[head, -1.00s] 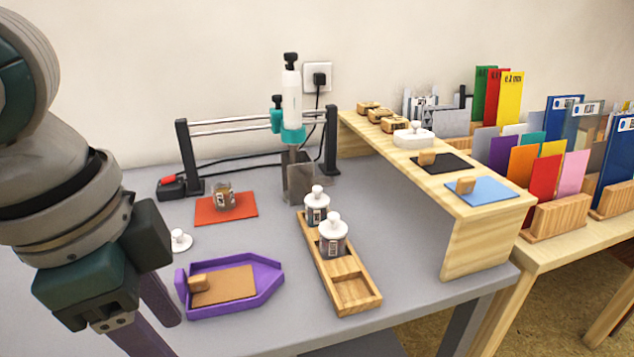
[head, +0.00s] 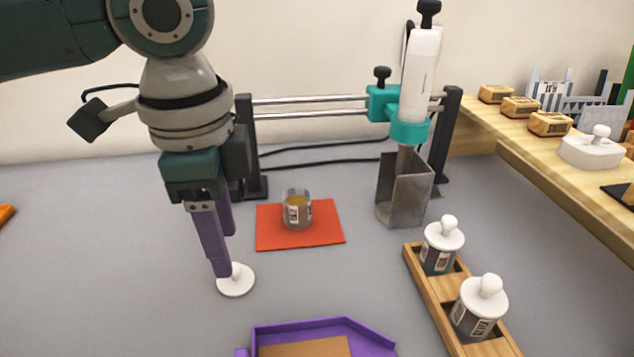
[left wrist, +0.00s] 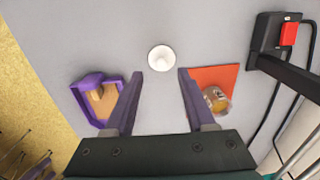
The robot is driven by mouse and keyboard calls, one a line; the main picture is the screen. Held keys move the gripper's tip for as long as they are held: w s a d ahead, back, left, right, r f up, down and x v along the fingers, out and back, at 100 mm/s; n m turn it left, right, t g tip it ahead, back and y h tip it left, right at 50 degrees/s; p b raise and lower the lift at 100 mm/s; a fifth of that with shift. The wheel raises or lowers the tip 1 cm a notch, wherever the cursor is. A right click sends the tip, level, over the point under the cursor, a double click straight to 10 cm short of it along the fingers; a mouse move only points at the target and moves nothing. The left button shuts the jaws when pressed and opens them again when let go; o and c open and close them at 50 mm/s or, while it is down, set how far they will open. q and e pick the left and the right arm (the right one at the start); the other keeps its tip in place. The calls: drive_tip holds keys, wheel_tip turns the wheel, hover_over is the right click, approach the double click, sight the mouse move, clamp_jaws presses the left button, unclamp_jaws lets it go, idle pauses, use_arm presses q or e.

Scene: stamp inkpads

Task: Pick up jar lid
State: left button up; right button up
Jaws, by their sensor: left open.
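An open glass jar (head: 297,209) with brownish contents stands on an orange-red mat (head: 273,238). My right gripper is not in view.
A purple tray (head: 375,334) lies at the front. A wooden rack (head: 437,312) holds two lidded jars (head: 441,247). A metal chute (head: 405,190) and a rail frame with a white dispenser (head: 420,75) stand behind.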

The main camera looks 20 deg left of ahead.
sight(235, 274)
use_arm(q)
drive_tip(key=f, duration=0.2)
drive_tip(key=f+b, duration=0.1)
drive_tip(key=f, duration=0.1)
drive_tip(key=shift+w+a+f, duration=0.1)
drive_tip(key=shift+w+f, duration=0.1)
drive_tip(key=shift+f, duration=0.05)
clamp_jaws()
idle(0.5)
